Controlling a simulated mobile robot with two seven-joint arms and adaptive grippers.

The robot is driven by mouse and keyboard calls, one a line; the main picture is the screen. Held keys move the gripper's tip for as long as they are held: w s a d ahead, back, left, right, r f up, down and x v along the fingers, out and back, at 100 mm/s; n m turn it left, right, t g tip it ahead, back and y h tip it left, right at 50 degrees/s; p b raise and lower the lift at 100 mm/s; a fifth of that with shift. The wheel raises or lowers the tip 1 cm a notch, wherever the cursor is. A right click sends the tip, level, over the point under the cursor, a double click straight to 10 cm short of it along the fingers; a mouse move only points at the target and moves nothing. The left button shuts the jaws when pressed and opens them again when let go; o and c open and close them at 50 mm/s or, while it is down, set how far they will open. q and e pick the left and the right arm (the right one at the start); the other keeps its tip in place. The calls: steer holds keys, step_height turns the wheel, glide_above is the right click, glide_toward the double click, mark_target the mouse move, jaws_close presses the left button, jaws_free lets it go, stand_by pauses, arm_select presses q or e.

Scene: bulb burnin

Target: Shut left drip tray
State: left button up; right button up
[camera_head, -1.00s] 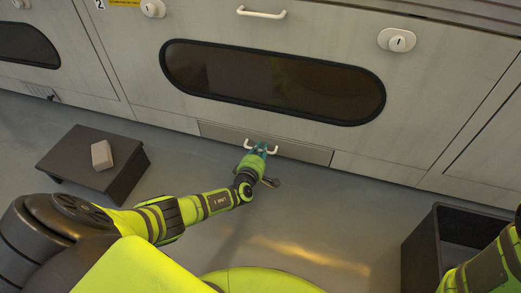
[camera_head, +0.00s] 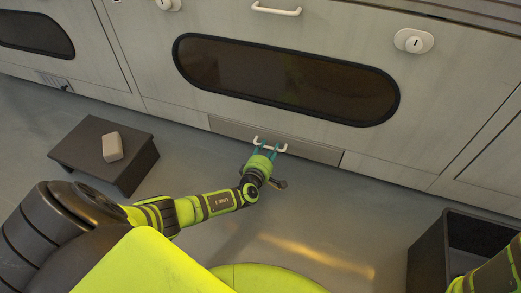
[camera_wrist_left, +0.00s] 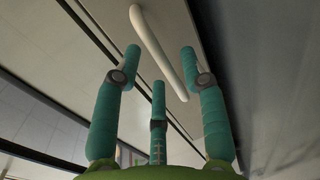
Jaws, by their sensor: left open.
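The drip tray shows as a low grey front panel (camera_head: 315,150) under the dark oval window of the cabinet. It looks about flush with the cabinet face; I cannot make out a gap. Its white bar handle (camera_head: 271,147) is on the middle of the panel. My left gripper (camera_head: 267,152) is open at the handle, fingers pointing at it. In the left wrist view the fingers (camera_wrist_left: 165,70) are spread and empty, and the white handle (camera_wrist_left: 158,48) lies beyond them, seemingly not gripped. My right gripper is out of view; only part of that arm shows at the lower right.
A low dark stand (camera_head: 75,147) with a pale block (camera_head: 112,147) on it is on the floor at left. A dark open bin (camera_head: 425,250) stands at lower right. An upper white handle (camera_head: 276,10) and a lock (camera_head: 413,41) are on the cabinet. The floor between is clear.

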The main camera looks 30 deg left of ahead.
arm_select(q)
steer(key=v, duration=0.9)
steer(key=shift+s, duration=0.35)
